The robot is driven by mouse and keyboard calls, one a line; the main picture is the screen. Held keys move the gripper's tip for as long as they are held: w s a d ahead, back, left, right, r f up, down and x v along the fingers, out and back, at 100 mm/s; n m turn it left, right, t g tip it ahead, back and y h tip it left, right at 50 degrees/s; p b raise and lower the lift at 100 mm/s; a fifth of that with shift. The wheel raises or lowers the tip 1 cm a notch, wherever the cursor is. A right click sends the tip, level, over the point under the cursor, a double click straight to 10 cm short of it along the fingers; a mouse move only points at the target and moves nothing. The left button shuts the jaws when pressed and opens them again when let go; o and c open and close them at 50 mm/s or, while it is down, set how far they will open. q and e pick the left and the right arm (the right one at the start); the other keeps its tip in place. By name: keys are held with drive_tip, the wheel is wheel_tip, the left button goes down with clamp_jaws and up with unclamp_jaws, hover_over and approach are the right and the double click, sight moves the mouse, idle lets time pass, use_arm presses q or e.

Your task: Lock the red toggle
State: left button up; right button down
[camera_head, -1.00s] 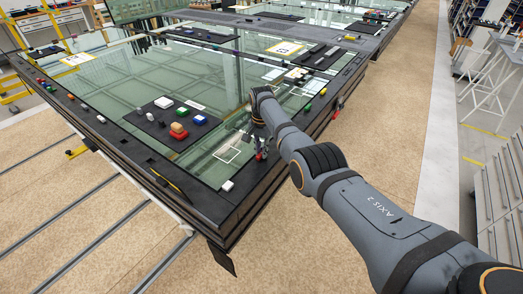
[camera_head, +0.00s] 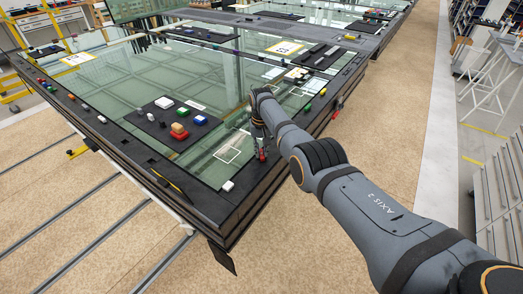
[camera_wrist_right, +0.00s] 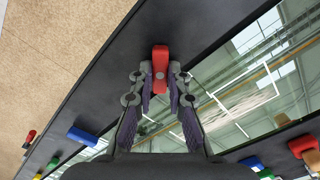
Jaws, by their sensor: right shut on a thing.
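The red toggle (camera_wrist_right: 160,57) is a small upright-looking red block with a round grey spot, on the dark frame edge in the right wrist view. In the head view it is a small red spot (camera_head: 262,156) at the near right edge of the glazed frame. My right gripper (camera_wrist_right: 161,80) is shut on it, a finger on each side; the gripper also shows in the head view (camera_head: 261,148), pointing down at the edge. My left gripper is not in view.
A dark pad (camera_head: 155,121) with red, green, blue and white blocks lies on the glass. A white block (camera_head: 227,186) sits on the near corner. Another red piece (camera_head: 336,114) is farther along the edge. A blue block (camera_wrist_right: 83,137) lies on the frame. Tan floor is clear at right.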

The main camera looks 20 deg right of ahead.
sight(262, 153)
drive_tip(key=n, duration=0.4)
drive_tip(key=shift+n, duration=2.5)
drive_tip(key=shift+r, duration=0.1)
drive_tip(key=c, duration=1.3)
unclamp_jaws()
wheel_tip(262, 153, up, 12)
